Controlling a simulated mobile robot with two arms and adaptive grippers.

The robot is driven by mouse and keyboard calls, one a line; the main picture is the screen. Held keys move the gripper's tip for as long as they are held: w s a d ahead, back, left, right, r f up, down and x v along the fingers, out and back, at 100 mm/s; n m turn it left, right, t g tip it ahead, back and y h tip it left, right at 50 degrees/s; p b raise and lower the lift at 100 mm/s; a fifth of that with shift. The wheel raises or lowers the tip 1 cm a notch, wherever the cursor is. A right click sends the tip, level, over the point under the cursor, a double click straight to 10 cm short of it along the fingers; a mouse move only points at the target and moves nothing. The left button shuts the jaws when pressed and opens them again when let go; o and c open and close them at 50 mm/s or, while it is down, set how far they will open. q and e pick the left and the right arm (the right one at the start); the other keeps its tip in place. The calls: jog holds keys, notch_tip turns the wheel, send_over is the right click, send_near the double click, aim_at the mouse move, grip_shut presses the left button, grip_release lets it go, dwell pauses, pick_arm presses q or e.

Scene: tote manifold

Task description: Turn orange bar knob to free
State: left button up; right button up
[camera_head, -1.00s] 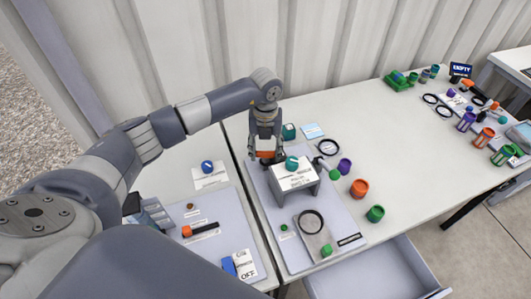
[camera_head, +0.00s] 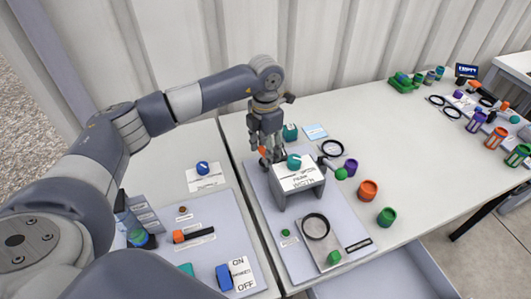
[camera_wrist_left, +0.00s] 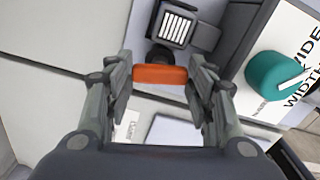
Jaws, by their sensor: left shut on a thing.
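The orange bar knob (camera_head: 263,153) is at the far end of the grey panel, partly hidden by my left gripper (camera_head: 268,150). In the left wrist view the orange bar (camera_wrist_left: 160,74) spans the gap between the two fingers of my left gripper (camera_wrist_left: 160,82), and its ends touch them. The gripper is shut on it from above. A black mount shows just beyond the bar. The label for the knob's positions cannot be read. My right gripper is not in view.
A teal knob (camera_head: 294,161) on a raised grey stand (camera_head: 300,185) is close beside the gripper; it also shows in the left wrist view (camera_wrist_left: 275,75). The corrugated wall (camera_head: 330,60) is behind.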

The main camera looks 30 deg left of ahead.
pick_arm(q)
jog(key=shift+m+b, duration=0.7)
jog(key=shift+m, duration=0.9)
jog(key=o, duration=1.1)
jog(key=shift+c, duration=0.2)
notch_tip(320, 180, up, 12)
